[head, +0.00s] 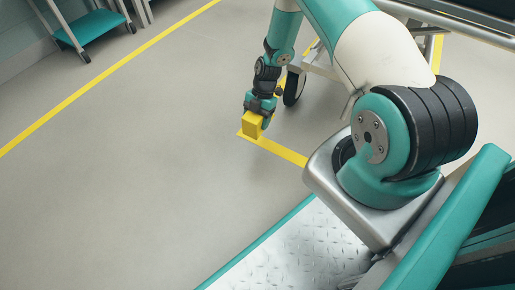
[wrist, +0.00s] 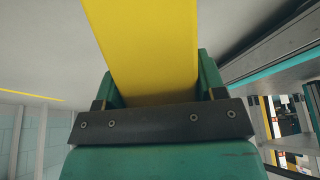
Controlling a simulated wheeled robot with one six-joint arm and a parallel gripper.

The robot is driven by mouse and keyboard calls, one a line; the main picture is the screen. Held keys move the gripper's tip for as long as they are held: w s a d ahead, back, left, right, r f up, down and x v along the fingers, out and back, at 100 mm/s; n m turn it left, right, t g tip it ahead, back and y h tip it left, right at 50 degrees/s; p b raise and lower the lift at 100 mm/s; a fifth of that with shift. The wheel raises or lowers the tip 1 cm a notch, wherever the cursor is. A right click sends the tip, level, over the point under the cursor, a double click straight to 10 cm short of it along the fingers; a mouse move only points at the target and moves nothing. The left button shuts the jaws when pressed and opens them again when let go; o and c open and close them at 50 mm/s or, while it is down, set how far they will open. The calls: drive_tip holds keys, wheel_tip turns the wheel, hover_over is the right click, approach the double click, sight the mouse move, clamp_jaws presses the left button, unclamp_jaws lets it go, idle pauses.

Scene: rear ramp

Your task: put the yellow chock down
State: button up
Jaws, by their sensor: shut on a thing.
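The yellow chock (head: 252,125) is held in my gripper (head: 260,108), which is shut on it. In the head view the chock is at the lower end of my arm, above or at the grey floor near a yellow floor line; I cannot tell whether it touches the floor. In the wrist view the chock (wrist: 145,50) fills the upper middle, between the green fingers of my gripper (wrist: 155,90). Its far end runs out of the top of that view.
A yellow floor line (head: 280,151) runs right from beside the chock. A black wheel (head: 293,88) on a metal frame stands just behind my gripper. A teal-shelved cart (head: 90,27) stands at the upper left. The grey floor (head: 120,160) on the left is clear.

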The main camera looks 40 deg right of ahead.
wheel_tip(320, 180, down, 15)
drive_tip(key=b, duration=0.7)
drive_tip(key=shift+r, duration=0.15)
drive_tip(key=shift+f+b, duration=0.2)
drive_tip(key=shift+b, duration=0.1)
drive_tip(key=o, duration=1.3)
drive_tip(key=shift+r, duration=0.1)
drive_tip(key=shift+r, duration=0.1)
